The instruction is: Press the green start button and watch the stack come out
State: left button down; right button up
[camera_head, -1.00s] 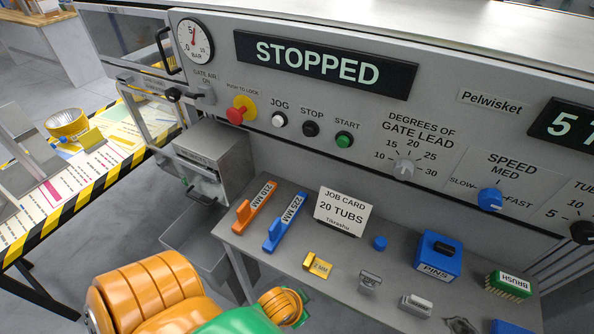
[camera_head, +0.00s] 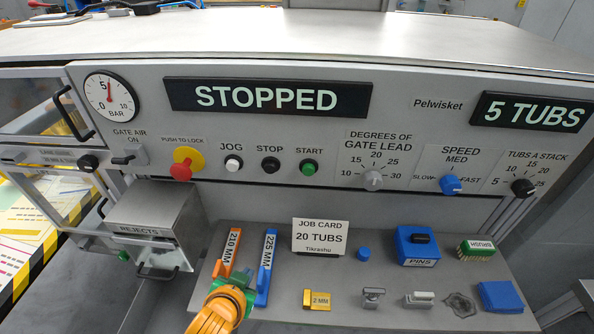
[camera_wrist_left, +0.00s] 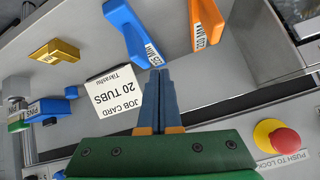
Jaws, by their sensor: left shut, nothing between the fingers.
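The green start button (camera_head: 309,167) is on the grey control panel (camera_head: 210,140), right of the black stop button (camera_head: 270,165) and white jog button (camera_head: 233,163). The lit display (camera_head: 268,97) above reads STOPPED. My left gripper (camera_head: 245,273) is low over the shelf, in front of the orange 210 mm and blue 225 mm pieces, below and apart from the start button. In the left wrist view its blue-grey fingers (camera_wrist_left: 164,75) are shut and empty. The start button does not show there. My right gripper is out of view. No tub stack shows.
The red push-to-lock button (camera_head: 181,171) sits left of jog. A 20 TUBS job card (camera_head: 320,238), a blue PINS box (camera_head: 415,247) and a brush (camera_head: 476,248) stand on the shelf. The right display (camera_head: 533,113) reads 5 TUBS. A rejects box (camera_head: 155,222) stands left.

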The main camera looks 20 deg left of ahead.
pick_arm(q)
jog(key=w+r+t, duration=0.4)
jog(key=w+r, duration=0.1)
jog(key=m+t+h, duration=0.4)
jog(key=m+t, duration=0.1)
jog(key=t, duration=0.1)
send_near(308, 170)
jog(key=s+a, duration=0.2)
jog(key=a, duration=0.1)
jog(key=d+m+g+h, duration=0.1)
jog(key=d+m+h, duration=0.5)
jog(key=m+h, duration=0.1)
jog(key=shift+s+d+m+g+h, duration=0.2)
jog(key=shift+s+m+g+h, duration=0.2)
jog(key=shift+s+h, duration=0.15)
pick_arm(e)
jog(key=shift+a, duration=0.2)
pick_arm(q)
jog(key=shift+w+f, duration=0.15)
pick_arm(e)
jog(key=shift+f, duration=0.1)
pick_arm(q)
jog(key=w+a+b, duration=0.2)
jog(key=w, duration=0.6)
jog(key=shift+w+a, duration=0.2)
jog(key=shift+a, duration=0.05)
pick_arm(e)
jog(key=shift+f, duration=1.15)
pick_arm(q)
jog(key=shift+w, duration=0.1)
